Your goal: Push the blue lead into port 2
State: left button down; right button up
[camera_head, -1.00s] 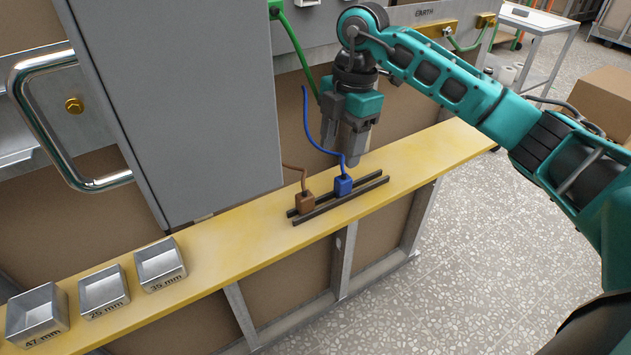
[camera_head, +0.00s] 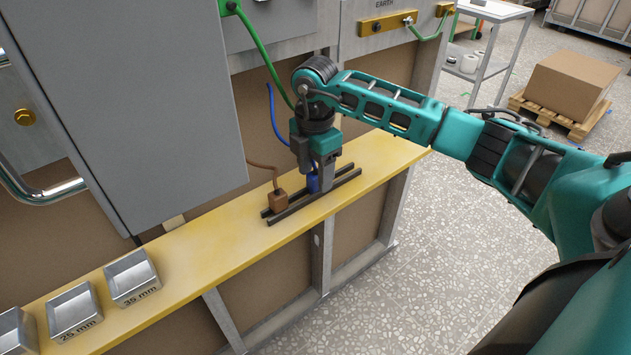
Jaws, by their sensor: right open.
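The blue lead's plug (camera_head: 312,184) stands in the dark rack on the yellow shelf, and its blue cable (camera_head: 272,112) rises up and to the left behind my gripper. My right gripper (camera_head: 325,184) points down over the blue plug, with its fingers at the plug and partly hiding it. It is open; I cannot tell whether the fingers touch the plug. A brown lead's plug (camera_head: 278,199) stands in the same rack (camera_head: 315,200), to the left. Port 2 cannot be made out. My left gripper is not in view.
A grey cabinet door (camera_head: 130,105) stands open at the left, close to the brown lead. Metal trays marked 25 mm (camera_head: 74,312) and 35 mm (camera_head: 132,277) sit on the yellow shelf (camera_head: 205,250). The shelf between trays and rack is clear. A cardboard box (camera_head: 572,85) stands at the far right.

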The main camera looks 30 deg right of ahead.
jog(key=shift+d+f, duration=0.1)
jog(key=shift+f, duration=0.7)
jog(key=shift+c, duration=0.3)
jog(key=c, duration=1)
jog(key=shift+r, duration=0.2)
